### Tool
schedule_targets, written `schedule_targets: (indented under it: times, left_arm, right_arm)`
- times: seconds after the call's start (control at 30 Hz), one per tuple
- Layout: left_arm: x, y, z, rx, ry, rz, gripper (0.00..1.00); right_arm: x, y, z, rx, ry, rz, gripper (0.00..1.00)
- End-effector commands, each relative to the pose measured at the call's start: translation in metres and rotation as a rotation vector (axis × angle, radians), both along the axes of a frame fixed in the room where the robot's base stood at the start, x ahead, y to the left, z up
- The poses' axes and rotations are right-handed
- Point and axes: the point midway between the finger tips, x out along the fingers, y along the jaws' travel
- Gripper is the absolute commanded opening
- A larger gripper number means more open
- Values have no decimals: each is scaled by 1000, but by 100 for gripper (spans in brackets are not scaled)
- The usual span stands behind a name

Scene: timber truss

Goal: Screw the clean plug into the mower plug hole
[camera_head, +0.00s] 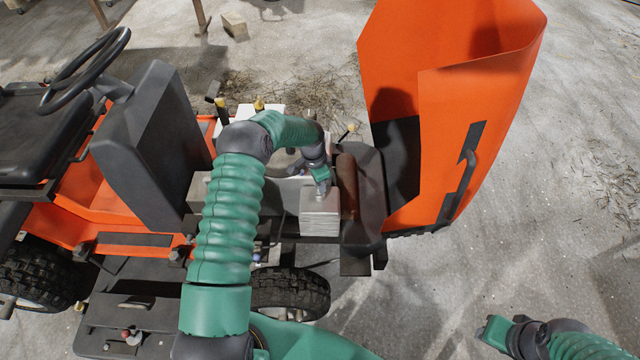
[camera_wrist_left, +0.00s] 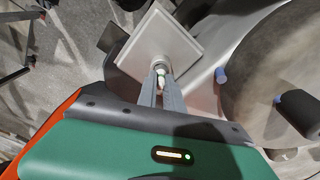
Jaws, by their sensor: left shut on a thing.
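The orange mower (camera_head: 75,205) stands with its hood (camera_head: 450,95) tipped open, baring the engine. My left arm reaches over the engine, and my left gripper (camera_head: 322,188) points down at a grey finned block (camera_head: 320,212). In the left wrist view my left gripper (camera_wrist_left: 161,92) is shut on a small white plug (camera_wrist_left: 161,78). The plug's tip is at the round boss in the middle of the square block (camera_wrist_left: 172,42); how deep it sits cannot be told. My right gripper (camera_head: 492,332) is at the lower right, away from the mower; its jaw state is unclear.
The brown cylinder (camera_head: 347,185) and dark front frame stand close to the right of the block. The steering wheel (camera_head: 85,70) and dark dash column (camera_head: 150,140) are left of my arm. Concrete floor on the right is clear.

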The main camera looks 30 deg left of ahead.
Motion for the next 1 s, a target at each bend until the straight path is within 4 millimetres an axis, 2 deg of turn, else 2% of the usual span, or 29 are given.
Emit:
schedule_targets:
  times: [0.17, 0.27, 0.8, 1.0]
  left_arm:
    - [1, 0, 1, 1, -2, 1, 0]
    - [1, 0, 0, 1, -3, -61, 0]
    - [1, -1, -1, 1, -6, -1296, 0]
    - [0, 0, 0, 1, -4, -1278, 0]
  right_arm:
    - [0, 0, 0, 0, 0, 0, 36]
    - [0, 0, -1, 0, 0, 0, 36]
    - [0, 0, -36, 0, 0, 0, 36]
    - [0, 0, -33, 0, 0, 0, 36]
